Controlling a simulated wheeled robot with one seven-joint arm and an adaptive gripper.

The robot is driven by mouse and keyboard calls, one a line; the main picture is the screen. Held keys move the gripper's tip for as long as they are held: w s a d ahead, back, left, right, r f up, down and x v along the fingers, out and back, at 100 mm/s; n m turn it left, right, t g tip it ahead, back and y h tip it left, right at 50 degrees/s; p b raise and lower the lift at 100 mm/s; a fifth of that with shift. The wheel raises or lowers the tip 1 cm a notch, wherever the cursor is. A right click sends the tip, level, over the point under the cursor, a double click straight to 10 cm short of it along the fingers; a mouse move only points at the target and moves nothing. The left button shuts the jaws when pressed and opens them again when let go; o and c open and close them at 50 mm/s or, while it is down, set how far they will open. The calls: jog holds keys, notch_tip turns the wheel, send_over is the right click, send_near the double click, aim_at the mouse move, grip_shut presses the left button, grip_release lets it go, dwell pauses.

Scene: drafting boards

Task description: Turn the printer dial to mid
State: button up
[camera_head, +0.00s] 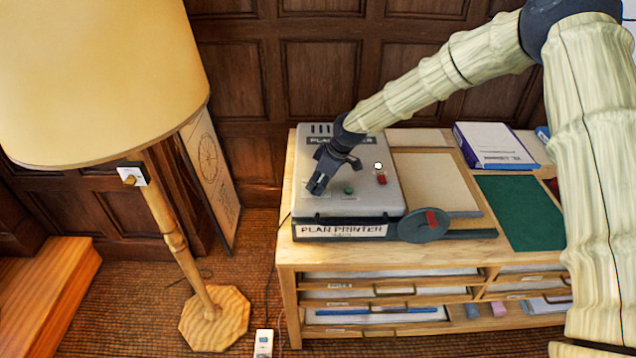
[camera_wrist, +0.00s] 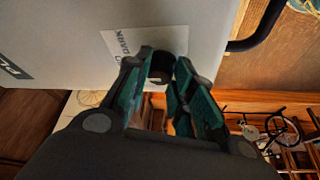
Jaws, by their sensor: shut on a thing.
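The plan printer (camera_head: 345,205) is a grey box with a dark base on the wooden cabinet. My gripper (camera_head: 317,186) reaches down to the left part of its top. In the wrist view my gripper (camera_wrist: 161,72) is shut on the printer dial (camera_wrist: 160,62), a small dark knob between the fingertips. The rest of the label is covered or too blurred to read. In the head view my gripper hides the dial, and I cannot tell where it points.
A green button (camera_head: 348,190), a red switch (camera_head: 381,179) and a white knob (camera_head: 378,166) sit on the printer top near my gripper. A floor lamp (camera_head: 180,240) stands left. The green mat (camera_head: 520,212) is clear.

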grip_shut()
jog(key=o, duration=1)
grip_release()
jog(key=shift+o, duration=0.2)
jog(key=shift+r, duration=0.1)
jog(key=v, duration=1.1)
jog(key=shift+d+r, duration=0.25)
jog(key=shift+r, duration=0.1)
jog(key=shift+s, duration=0.1)
